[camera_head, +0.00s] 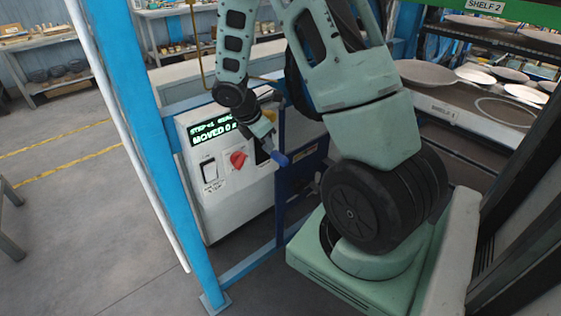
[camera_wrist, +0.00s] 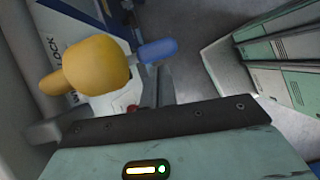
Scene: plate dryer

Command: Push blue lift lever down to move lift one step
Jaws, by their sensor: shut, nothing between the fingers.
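My gripper (camera_head: 265,132) is shut and empty, close above the lever. The lever's base is partly hidden by my gripper.
The white control box (camera_head: 225,200) has a display (camera_head: 213,132) reading "MOVED 0", a red knob (camera_head: 238,159) and a switch (camera_head: 208,172). A blue post (camera_head: 150,150) stands to its left. Racks with plates (camera_head: 426,72) stand at the right. Open floor lies left.

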